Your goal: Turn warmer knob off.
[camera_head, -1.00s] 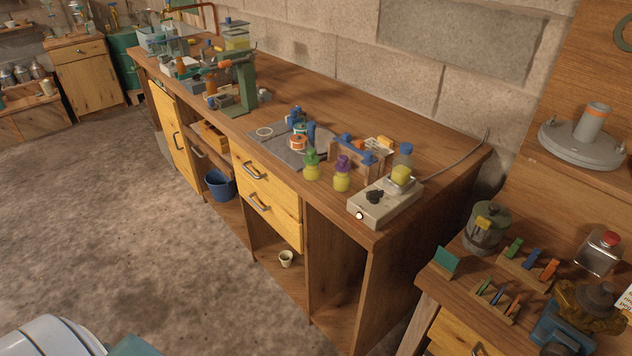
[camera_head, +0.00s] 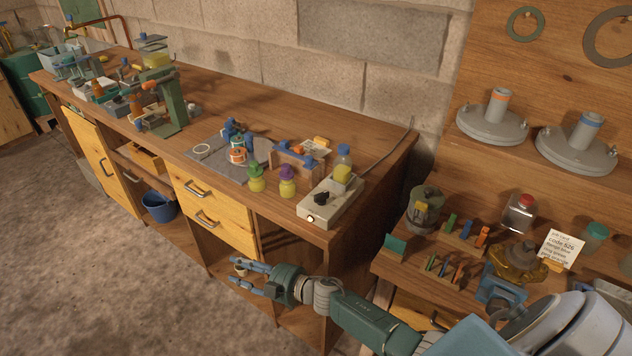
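The warmer (camera_head: 341,207) is a pale box on the near right corner of the long wooden workbench. A black knob (camera_head: 321,198) sits on its top, and a small round light (camera_head: 310,218) on its front looks lit. A bottle with yellow contents and a blue cap (camera_head: 343,165) stands on the warmer. My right gripper (camera_head: 242,274) comes in from the lower right, with its two fingers apart and nothing between them. It is in front of the bench, below and left of the warmer, clear of the knob. My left gripper is out of view.
A green-capped bottle (camera_head: 256,178) and a purple-capped bottle (camera_head: 287,182) stand left of the warmer, with a wooden rack (camera_head: 296,163) behind them. A cable runs behind the warmer. The side table (camera_head: 398,269) with tools stands at right. The floor at left is clear.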

